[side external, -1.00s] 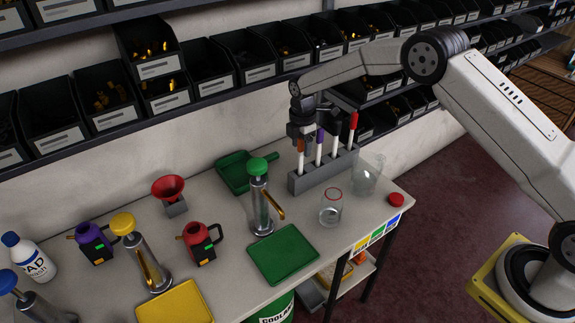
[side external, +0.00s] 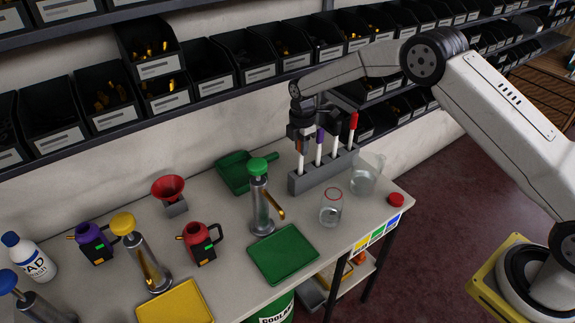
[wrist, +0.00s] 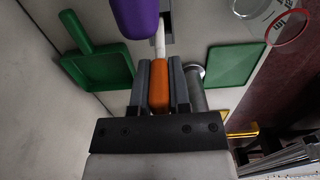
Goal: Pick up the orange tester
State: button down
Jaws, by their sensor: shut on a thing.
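The orange tester (wrist: 159,86) is between the two fingers of my gripper (wrist: 159,84) in the wrist view, and the gripper is shut on its orange handle. In the side view my gripper (side external: 302,136) is over the left end of the grey rack (side external: 325,172). The tester's white shaft (side external: 301,163) runs down to the rack's leftmost place, and its lower end is hidden in the rack. The purple tester (side external: 319,147) stands just to the right, and in the wrist view its purple handle (wrist: 134,16) is close beyond my fingertips.
A dark-handled tester (side external: 335,145) and a red-handled tester (side external: 351,135) stand further right in the rack. A glass jug (side external: 365,178) and jar (side external: 331,207) stand in front of it. A green-topped pump (side external: 260,195) and green dustpan (side external: 234,172) are to the left. Shelf bins (side external: 270,60) line the wall behind.

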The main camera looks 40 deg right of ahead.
jog(key=shift+r, duration=0.1)
notch_tip(320, 180, up, 18)
jog(key=s, duration=1.8)
dwell(0.7)
dwell(1.0)
